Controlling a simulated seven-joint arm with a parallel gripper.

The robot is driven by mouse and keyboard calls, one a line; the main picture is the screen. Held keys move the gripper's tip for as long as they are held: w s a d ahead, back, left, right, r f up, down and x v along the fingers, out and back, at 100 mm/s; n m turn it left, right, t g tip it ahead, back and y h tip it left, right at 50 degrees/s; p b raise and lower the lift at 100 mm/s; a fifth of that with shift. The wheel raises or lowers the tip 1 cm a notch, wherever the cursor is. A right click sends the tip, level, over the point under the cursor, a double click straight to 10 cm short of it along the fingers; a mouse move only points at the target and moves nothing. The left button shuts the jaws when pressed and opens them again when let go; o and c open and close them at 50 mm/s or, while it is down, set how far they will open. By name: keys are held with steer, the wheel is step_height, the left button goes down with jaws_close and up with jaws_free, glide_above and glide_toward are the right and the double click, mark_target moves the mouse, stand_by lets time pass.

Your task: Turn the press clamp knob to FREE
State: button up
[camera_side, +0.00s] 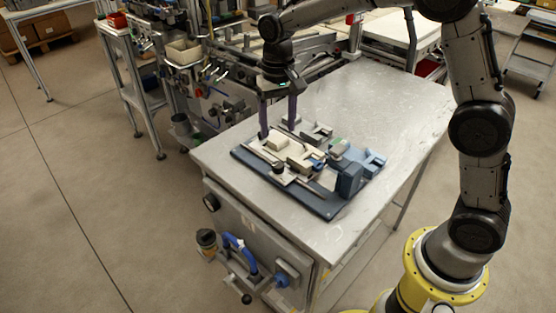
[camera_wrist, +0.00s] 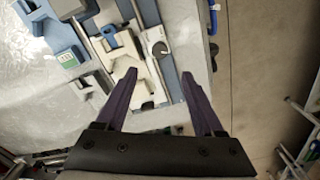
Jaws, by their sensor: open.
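A small round black knob (camera_side: 278,167) stands on a pale plate on the fixture near its front edge; it looks like the press clamp knob. It also shows in the wrist view (camera_wrist: 160,48), beyond my fingertips. Its marks, including any FREE label, are too small to read. My gripper (camera_side: 277,130) points down over the back left part of the fixture, with its two purple fingers apart. In the wrist view my gripper (camera_wrist: 161,75) is open with nothing held between the fingers. The fingers are apart from the knob.
The dark blue fixture board (camera_side: 322,209) lies on a metal table (camera_side: 400,110) and carries pale blocks and a blue block (camera_side: 349,178). The table is clear behind and right of it. A blue handle (camera_side: 240,247) and another black knob (camera_side: 211,202) are on the cabinet front.

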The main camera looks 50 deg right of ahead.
mark_target(278, 164)
step_height(278, 164, down, 12)
steer(key=shift+r, duration=0.25)
jaws_close()
stand_by(0.4)
